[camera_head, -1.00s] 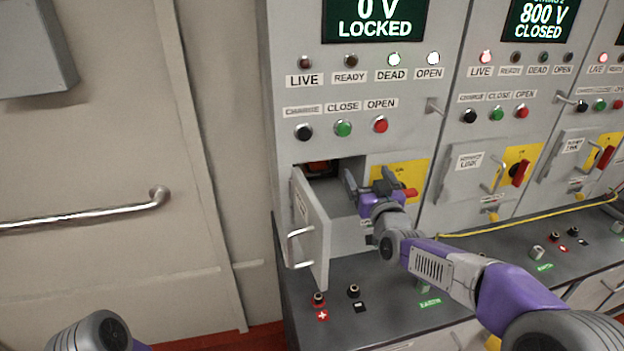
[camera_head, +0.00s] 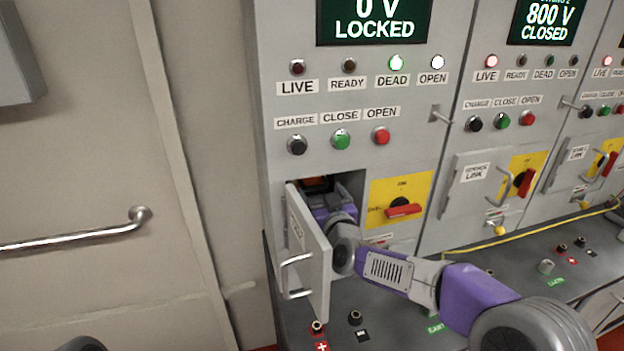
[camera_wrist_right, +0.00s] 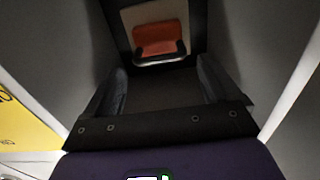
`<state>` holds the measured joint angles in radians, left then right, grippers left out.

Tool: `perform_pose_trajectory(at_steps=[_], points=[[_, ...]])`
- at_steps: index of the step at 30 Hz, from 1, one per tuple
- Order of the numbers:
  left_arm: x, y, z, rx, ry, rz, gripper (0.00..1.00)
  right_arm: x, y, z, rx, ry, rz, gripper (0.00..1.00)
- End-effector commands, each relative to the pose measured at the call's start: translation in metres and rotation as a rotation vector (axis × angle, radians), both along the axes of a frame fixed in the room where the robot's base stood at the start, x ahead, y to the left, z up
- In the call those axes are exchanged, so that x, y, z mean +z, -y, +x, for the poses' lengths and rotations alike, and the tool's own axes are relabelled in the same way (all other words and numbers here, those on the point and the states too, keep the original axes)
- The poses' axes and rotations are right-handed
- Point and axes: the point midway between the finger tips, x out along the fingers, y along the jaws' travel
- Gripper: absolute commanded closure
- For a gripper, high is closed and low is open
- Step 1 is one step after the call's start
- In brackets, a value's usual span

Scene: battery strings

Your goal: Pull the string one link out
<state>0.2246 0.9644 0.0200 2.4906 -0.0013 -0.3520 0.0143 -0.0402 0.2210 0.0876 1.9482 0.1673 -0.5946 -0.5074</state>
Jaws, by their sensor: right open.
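In the head view only a bit of orange (camera_head: 318,183) shows behind my gripper. The compartment door (camera_head: 308,250) stands swung open to the left. My right gripper (camera_head: 326,198) reaches into the opening, partly hidden by its wall and door. In the wrist view its fingers (camera_wrist_right: 162,88) are apart, with nothing between them, short of the link. My left gripper is out of view; only a bit of my left arm shows.
A yellow panel with a red rotary handle (camera_head: 404,211), lying level, is right of the opening. The display (camera_head: 373,20) reads 0 V LOCKED; the DEAD and OPEN lamps are lit. Black and red sockets sit on the ledge (camera_head: 385,325) below.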

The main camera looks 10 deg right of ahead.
Motion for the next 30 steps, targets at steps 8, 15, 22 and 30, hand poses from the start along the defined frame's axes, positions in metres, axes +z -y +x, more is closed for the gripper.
perform_pose_trajectory(at_steps=[8, 15, 22, 30], points=[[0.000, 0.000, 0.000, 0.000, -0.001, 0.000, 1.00, -0.001, -0.001, 0.041, -0.001, -0.001, 0.001, 0.11], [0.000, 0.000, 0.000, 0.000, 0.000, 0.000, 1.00, -0.001, -0.002, 0.060, 0.000, -0.001, 0.000, 0.11], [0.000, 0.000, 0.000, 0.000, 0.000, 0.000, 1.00, -0.001, -0.002, 0.063, 0.000, -0.001, 0.000, 0.11], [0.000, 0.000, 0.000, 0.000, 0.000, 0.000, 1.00, -0.001, -0.002, 0.062, 0.000, -0.001, 0.000, 0.37]])
